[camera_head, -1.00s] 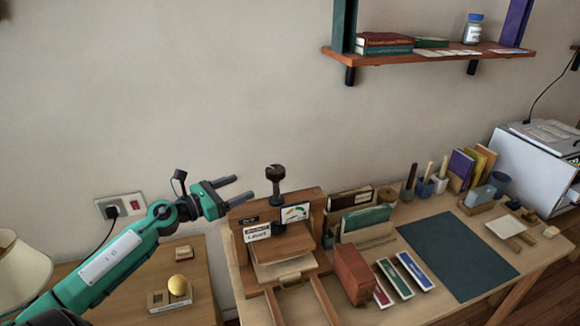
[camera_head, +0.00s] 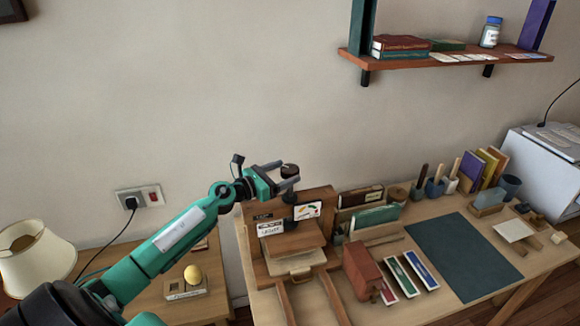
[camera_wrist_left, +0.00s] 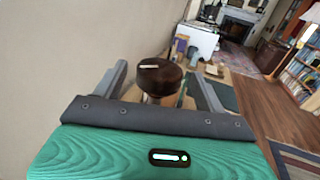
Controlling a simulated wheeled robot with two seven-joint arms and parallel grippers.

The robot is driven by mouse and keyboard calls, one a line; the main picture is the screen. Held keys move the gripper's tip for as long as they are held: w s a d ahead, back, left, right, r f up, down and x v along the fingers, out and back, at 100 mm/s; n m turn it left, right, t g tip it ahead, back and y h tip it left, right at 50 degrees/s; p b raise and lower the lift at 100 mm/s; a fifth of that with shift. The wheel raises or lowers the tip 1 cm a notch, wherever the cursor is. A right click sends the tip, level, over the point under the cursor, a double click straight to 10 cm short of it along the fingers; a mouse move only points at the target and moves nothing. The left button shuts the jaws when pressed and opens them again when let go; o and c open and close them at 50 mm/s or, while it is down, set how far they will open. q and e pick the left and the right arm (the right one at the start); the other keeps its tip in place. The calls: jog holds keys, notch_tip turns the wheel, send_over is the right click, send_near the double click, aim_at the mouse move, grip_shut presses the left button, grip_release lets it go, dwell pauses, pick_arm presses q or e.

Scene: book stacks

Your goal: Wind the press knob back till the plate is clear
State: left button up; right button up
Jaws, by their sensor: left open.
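The press (camera_head: 292,242) stands at the left end of the wooden bench, with its dark round knob (camera_head: 290,170) on top of a vertical screw. My left gripper (camera_head: 283,172) is open, and its two fingers reach toward the knob. In the left wrist view the brown knob (camera_wrist_left: 159,75) lies between the two spread fingers, with a gap on each side. The wooden plate (camera_head: 296,240) shows below the press beam, with paler material (camera_head: 292,264) beneath it. Whether the plate touches that material is unclear. My right gripper is not in view.
A lamp (camera_head: 34,258) and a yellow ball on a small stand (camera_head: 193,276) are on the side table at left. A red box (camera_head: 362,270), coloured trays and a dark mat (camera_head: 464,258) lie right of the press. The wall is close behind.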

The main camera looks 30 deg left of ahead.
pick_arm(q)
jog(key=shift+p+x, duration=0.3)
jog(key=shift+x, duration=1)
